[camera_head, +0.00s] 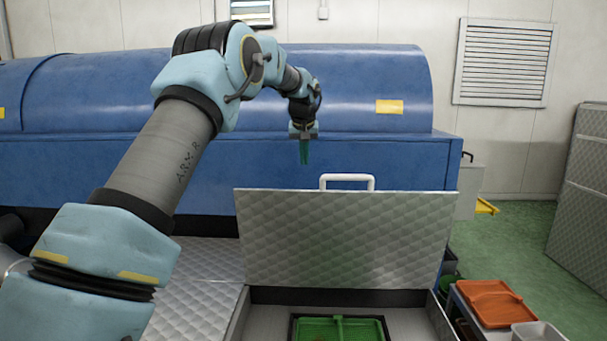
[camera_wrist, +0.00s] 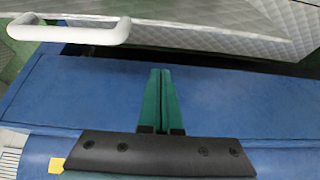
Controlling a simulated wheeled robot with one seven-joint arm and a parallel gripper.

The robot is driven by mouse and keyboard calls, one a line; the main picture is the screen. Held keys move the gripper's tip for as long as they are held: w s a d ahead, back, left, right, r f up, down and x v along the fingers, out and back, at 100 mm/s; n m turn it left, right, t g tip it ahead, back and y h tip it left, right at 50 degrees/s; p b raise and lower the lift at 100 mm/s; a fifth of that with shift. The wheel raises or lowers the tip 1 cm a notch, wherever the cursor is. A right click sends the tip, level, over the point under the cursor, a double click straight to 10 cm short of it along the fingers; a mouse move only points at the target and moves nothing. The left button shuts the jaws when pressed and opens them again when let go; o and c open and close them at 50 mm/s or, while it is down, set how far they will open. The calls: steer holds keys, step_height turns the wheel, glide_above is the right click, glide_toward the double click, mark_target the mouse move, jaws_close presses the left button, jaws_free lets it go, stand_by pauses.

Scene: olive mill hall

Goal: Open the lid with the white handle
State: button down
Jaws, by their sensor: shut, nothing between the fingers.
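The lid (camera_head: 345,240) is a quilted metal panel standing raised, with an open compartment below its lower edge. Its white handle (camera_head: 347,178) is a bar along the top edge. In the wrist view the handle (camera_wrist: 75,30) is at the upper left and the lid (camera_wrist: 215,25) runs across the top. My gripper (camera_head: 304,155) has green fingers, pressed together and empty. It is above and a little left of the handle, apart from it, in front of the blue machine. The wrist view shows the closed fingers (camera_wrist: 161,85) pointing toward the lid.
A blue machine (camera_head: 350,90) fills the back. A green tray (camera_head: 362,328) lies in the open compartment. More quilted metal panel (camera_head: 195,300) lies flat at left. A side table at right holds an orange-red tray (camera_head: 490,303). Green floor (camera_head: 520,250) is clear at right.

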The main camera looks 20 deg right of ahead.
mark_target(304, 193)
steer(key=p+x, duration=0.4)
steer(key=x, duration=0.6)
steer(key=shift+s+a, duration=0.3)
steer(key=shift+s, duration=0.3)
steer(key=shift+s+a, duration=0.3)
steer(key=shift+s, duration=0.3)
steer(key=shift+s+a, duration=0.3)
steer(key=shift+s, duration=0.3)
steer(key=shift+s+f, duration=0.15)
steer(key=shift+f, duration=0.05)
steer(key=s+b, duration=0.1)
steer(key=s+a+b, duration=0.1)
steer(key=s+f+b, duration=0.1)
steer(key=shift+s+a+b, duration=0.3)
steer(key=shift+s+b, duration=0.05)
steer(key=s+a+f+t+h+b, duration=0.1)
steer(key=s+a+f+t+b, duration=0.1)
steer(key=s+b, duration=0.5)
steer(key=a+b, duration=0.1)
steer(key=b, duration=0.4)
steer(key=shift+a, duration=0.35)
